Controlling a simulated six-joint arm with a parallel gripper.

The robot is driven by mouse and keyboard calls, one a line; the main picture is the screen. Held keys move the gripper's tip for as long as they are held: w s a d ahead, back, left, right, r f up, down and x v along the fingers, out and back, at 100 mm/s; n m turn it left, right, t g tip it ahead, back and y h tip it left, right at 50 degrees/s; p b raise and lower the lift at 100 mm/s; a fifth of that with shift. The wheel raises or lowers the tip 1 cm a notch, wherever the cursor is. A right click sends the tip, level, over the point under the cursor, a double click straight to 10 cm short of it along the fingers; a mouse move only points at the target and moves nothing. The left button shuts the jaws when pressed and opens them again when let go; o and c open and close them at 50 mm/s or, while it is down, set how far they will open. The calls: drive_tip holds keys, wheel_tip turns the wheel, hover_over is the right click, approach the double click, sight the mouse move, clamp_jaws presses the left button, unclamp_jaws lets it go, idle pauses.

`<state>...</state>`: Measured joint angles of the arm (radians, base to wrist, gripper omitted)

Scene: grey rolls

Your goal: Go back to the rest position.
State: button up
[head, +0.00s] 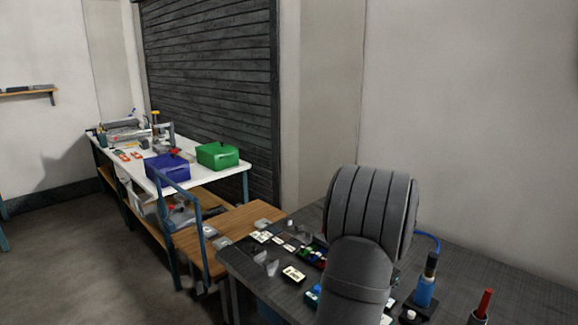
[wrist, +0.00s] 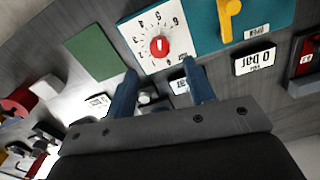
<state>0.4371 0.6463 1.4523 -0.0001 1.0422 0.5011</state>
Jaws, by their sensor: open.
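My gripper (wrist: 160,77) shows in the wrist view, with two blue fingers apart and nothing held between them. The fingers point at the tabletop. A white dial plate (wrist: 155,30) with a red knob (wrist: 159,46) lies just beyond the fingertips. A small pale knob (wrist: 145,98) shows in the gap between the fingers; I cannot tell how far below them it is. In the head view my grey arm stands over the dark workbench (head: 490,265) and hides my gripper.
Several small parts cover the bench's left side. A blue bottle (head: 426,285) and a red-handled tool (head: 483,303) stand right of my arm.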

wheel_tip(320, 180, down, 7)
drive_tip(key=shift+f, duration=0.1)
drive_tip(key=shift+f+n, duration=0.1)
drive_tip(key=shift+n, duration=0.2)
drive_tip(key=n, duration=1.2)
drive_tip(key=shift+n, duration=2.4)
